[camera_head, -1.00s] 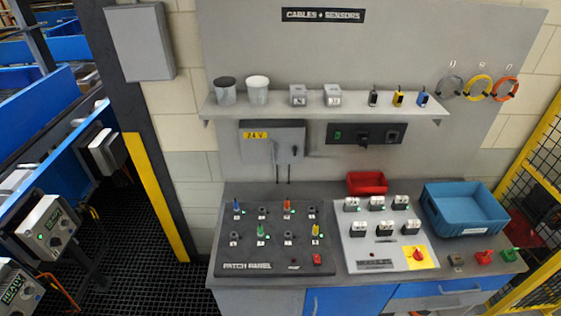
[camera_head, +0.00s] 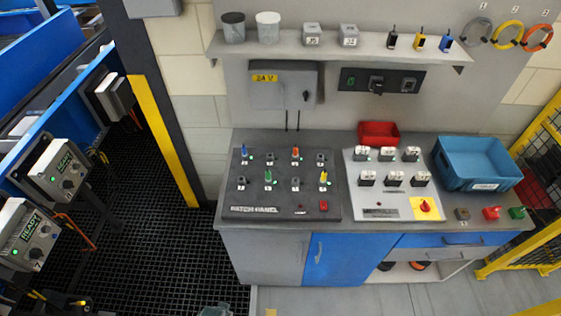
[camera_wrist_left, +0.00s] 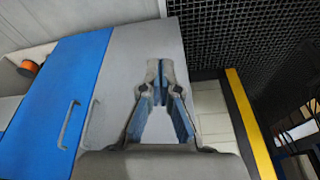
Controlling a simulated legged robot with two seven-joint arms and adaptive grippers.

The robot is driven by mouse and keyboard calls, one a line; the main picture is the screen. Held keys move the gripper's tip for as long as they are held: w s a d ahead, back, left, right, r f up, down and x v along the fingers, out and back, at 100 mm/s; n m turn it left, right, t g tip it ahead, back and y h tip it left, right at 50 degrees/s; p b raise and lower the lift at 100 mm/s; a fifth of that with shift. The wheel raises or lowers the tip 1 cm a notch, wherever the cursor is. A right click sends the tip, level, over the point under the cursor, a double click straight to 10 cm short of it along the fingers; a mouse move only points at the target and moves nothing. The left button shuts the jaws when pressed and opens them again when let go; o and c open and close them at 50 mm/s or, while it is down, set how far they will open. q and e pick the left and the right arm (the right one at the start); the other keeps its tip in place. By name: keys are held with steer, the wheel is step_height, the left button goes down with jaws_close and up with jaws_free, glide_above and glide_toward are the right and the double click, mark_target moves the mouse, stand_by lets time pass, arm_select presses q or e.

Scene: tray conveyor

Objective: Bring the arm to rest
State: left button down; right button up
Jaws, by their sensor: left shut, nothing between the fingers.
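My left gripper (camera_wrist_left: 160,68) shows in the left wrist view with its fingertips together and nothing between them. It hangs in front of the workbench cabinet, with the grey cabinet side (camera_wrist_left: 130,50) and the blue door (camera_wrist_left: 62,100) behind it. In the head view only a small greyish part shows at the bottom edge, probably of my left arm or gripper. My right gripper is in neither view.
The workbench carries a patch panel (camera_head: 275,211), a switch board (camera_head: 385,212), a red bin (camera_head: 378,133) and a blue bin (camera_head: 480,168). A shelf (camera_head: 335,51) hangs above. Yellow fencing (camera_head: 535,165) stands right. Conveyor control boxes (camera_head: 55,170) stand left. Grated floor (camera_head: 165,260) is open.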

arm_select(q)
steer(key=s+f+g+b, duration=0.1)
steer(key=s+f+b, duration=0.4)
steer(key=f, duration=1.4)
steer(key=s+a+f, duration=0.1)
steer(key=s+f, duration=0.5)
steer(key=s, duration=0.1)
steer(key=s+a+f, duration=0.2)
steer(key=s+f, duration=0.4)
steer(key=s, duration=0.2)
steer(key=shift+s+a+g+b, duration=0.25)
steer(key=shift+s+g+b, duration=0.05)
steer(key=shift+g+b, duration=0.1)
steer(key=c, duration=1.9)
jaws_free()
